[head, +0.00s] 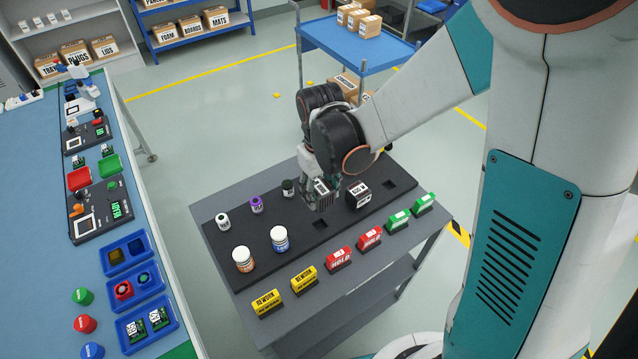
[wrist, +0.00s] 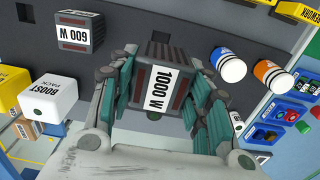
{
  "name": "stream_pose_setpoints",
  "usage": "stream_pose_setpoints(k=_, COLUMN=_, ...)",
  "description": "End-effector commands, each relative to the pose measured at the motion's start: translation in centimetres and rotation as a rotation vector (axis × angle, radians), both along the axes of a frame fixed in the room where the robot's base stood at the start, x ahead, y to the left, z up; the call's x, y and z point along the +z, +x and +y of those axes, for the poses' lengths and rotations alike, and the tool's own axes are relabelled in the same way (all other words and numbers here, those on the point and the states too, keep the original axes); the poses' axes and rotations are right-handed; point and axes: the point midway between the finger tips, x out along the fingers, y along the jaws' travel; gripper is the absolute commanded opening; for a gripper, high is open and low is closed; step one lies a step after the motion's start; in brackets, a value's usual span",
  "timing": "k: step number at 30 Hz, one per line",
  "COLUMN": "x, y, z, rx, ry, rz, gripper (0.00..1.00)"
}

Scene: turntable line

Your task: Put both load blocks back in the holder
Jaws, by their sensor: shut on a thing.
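My gripper (head: 318,198) is shut on the dark load block marked 1000 W (wrist: 160,78), with a finger on each side of it in the wrist view. In the head view the block (head: 323,190) is partly covered by the fingers, over the black board with square pockets (head: 285,238); its exact height above the board is hard to tell. An empty square pocket (head: 320,224) lies nearer the front, another (head: 390,184) farther right.
Two white bottles, orange-banded (head: 243,259) and blue-banded (head: 279,239), stand at the board's left. Several small vials, including a purple one (head: 257,205), stand behind. Yellow, red (head: 338,261) and green tags line the front edge. A white BOOST PACK (wrist: 45,98) shows in the wrist view.

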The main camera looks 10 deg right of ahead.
Motion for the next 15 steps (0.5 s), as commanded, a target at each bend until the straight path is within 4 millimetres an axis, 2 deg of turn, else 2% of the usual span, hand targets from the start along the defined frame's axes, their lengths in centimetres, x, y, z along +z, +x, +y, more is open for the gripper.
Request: stream_pose_setpoints(k=15, x=-4.3, y=0.0, z=0.0, rx=0.000, ry=0.000, rz=0.000, gripper=0.03)
